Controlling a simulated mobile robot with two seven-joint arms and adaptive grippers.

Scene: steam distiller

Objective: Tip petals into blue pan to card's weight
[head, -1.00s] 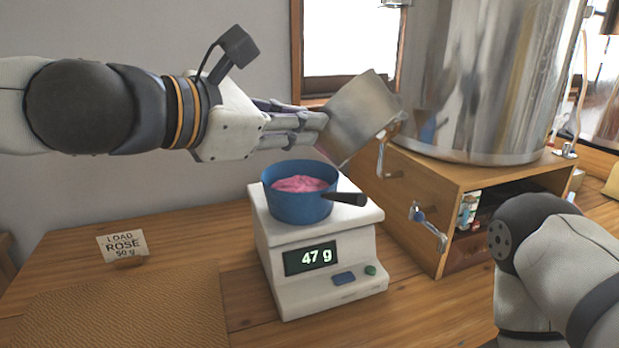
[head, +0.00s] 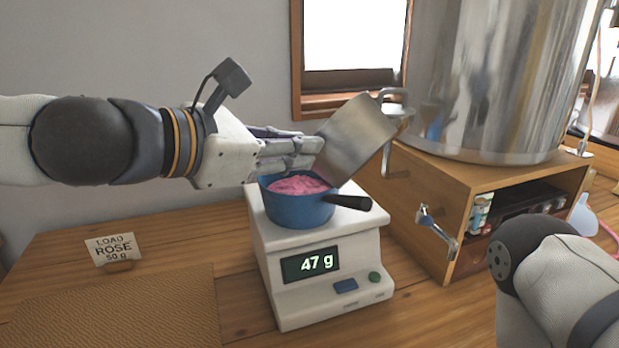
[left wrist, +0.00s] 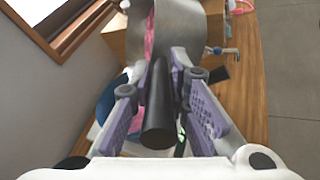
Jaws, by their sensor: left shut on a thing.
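My left gripper (head: 312,150) is shut on the black handle (left wrist: 158,100) of a grey metal scoop (head: 354,135). The scoop is tilted just above the right rear rim of the blue pan (head: 300,211). Pink petals (left wrist: 150,38) show at the scoop's edge in the left wrist view. Pink petals (head: 298,186) also lie in the pan, which stands on a white scale (head: 318,242). The scale's display (head: 310,264) reads 47 g. The card (head: 115,250) reads LOAD ROSE 50 g. My right gripper is out of view.
The pan's dark handle (head: 348,202) points right. A wooden cabinet (head: 411,200) with a lever (head: 437,230) stands right of the scale, under a large steel vessel (head: 500,80). My right arm fills the lower right.

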